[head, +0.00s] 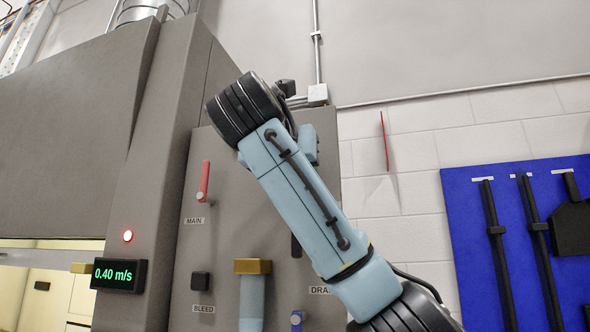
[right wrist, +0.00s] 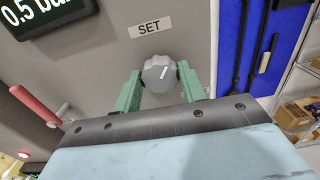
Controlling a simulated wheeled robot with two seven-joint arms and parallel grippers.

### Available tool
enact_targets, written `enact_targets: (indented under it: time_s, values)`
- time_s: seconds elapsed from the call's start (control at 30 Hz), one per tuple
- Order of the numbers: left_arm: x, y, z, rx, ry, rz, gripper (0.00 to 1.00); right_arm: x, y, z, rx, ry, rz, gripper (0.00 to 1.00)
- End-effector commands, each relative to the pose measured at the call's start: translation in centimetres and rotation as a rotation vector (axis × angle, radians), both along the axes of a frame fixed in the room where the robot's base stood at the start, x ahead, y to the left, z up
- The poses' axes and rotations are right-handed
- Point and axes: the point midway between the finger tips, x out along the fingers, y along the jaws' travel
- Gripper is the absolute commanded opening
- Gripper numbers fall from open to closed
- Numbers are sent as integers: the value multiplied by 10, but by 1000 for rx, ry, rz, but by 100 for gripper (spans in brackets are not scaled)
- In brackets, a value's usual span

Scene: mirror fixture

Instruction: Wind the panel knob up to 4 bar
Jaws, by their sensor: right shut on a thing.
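The grey panel knob (right wrist: 158,74) sits under the SET label (right wrist: 149,27) in the right wrist view. Its white pointer line tilts slightly right of straight up. My right gripper (right wrist: 161,71) has its two green fingers on either side of the knob and is shut on it. In the head view my right arm crosses in front of the panel (head: 225,160) and hides the knob and that display.
A second display (head: 118,274) reads 0.40 m/s. A blue tool board (head: 470,240) hangs to the right.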

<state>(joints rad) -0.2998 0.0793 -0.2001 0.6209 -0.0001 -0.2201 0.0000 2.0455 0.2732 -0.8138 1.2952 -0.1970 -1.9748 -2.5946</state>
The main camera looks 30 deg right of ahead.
Motion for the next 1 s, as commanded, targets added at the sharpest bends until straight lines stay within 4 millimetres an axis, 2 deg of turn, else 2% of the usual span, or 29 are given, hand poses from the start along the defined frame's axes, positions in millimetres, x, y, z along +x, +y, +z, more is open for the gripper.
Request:
enact_targets:
  time_s: [1.0]
  values:
    - [0,0,-33,1,0,0,0,-1,0,-1,614,-723,2,18]
